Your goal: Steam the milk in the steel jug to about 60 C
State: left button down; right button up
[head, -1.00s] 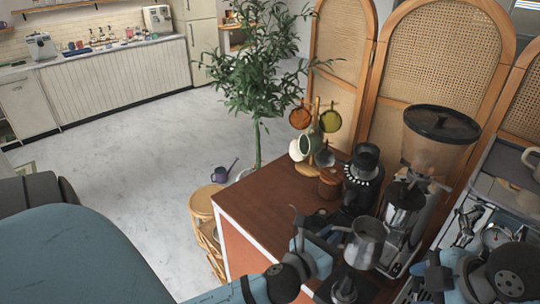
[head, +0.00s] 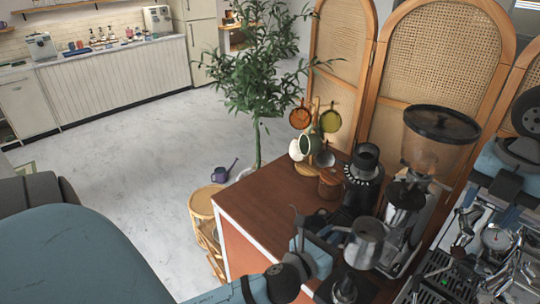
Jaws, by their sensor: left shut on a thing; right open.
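The steel jug (head: 366,240) is on the cart's left part, in front of the grinders. It looks upright, and its contents cannot be made out. My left gripper (head: 338,238) comes in from the left and is shut on the jug at its left side, by the handle. The espresso machine (head: 452,262) is at the lower right, with a round gauge and a small green light. My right gripper (head: 497,188) is over the upper part of the machine; its jaws are open, with the fingertips partly lost among the machine parts. I cannot pick out the steam wand for certain.
A tall grinder (head: 425,150) and a black grinder (head: 362,180) stand close behind the jug. A mug tree (head: 316,135) and a wooden canister (head: 330,185) are at the back. The wooden top (head: 260,205) is bare at left. Rattan screens (head: 435,60) close the rear.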

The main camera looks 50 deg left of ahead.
pick_arm(q)
jog(key=shift+f, duration=0.25)
pick_arm(e)
jog(key=shift+w+f, duration=0.1)
jog(key=shift+f, duration=3.35)
